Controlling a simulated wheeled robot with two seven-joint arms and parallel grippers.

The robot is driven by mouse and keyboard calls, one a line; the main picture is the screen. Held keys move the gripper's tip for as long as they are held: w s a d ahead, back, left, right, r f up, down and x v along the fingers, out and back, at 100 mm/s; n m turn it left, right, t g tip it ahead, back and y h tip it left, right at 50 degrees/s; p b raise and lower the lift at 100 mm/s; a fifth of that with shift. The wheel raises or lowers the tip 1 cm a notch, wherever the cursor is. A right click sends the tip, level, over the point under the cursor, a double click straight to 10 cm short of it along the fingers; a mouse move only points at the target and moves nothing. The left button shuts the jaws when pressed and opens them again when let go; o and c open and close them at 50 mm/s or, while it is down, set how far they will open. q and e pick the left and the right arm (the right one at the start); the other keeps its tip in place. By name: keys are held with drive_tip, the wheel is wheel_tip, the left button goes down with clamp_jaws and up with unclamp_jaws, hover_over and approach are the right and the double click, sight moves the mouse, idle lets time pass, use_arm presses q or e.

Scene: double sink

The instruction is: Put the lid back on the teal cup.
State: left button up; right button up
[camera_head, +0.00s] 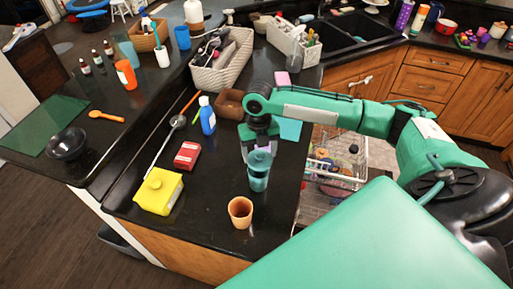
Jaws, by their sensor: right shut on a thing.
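The teal cup (258,182) stands upright on the black counter, near the counter's right edge. My right gripper (259,150) is directly above it, pointing down, and its fingers are shut on the lid (261,159). The lid is a greyish-teal piece at the mouth of the cup. I cannot tell whether it is seated on the rim or held just above it. My left gripper is not in view.
An orange-brown cup (240,212) stands in front of the teal cup. A yellow container (158,191), a red box (187,155) and a blue bottle (207,116) are to the left. A brown box (229,103) sits behind. An open dishwasher rack (335,165) lies right of the counter edge.

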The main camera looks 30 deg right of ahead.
sight(258, 160)
drive_tip(key=shift+w+f+b, duration=0.15)
drive_tip(key=shift+f+b, duration=0.25)
drive_tip(key=shift+f, duration=0.15)
drive_tip(key=shift+w+f+b, duration=0.15)
drive_tip(key=shift+f+b, duration=0.2)
drive_tip(key=shift+f, duration=0.2)
wheel_tip(258, 160, down, 2)
drive_tip(key=shift+w+b, duration=0.1)
drive_tip(key=shift+b, duration=0.9)
drive_tip(key=shift+f, duration=0.85)
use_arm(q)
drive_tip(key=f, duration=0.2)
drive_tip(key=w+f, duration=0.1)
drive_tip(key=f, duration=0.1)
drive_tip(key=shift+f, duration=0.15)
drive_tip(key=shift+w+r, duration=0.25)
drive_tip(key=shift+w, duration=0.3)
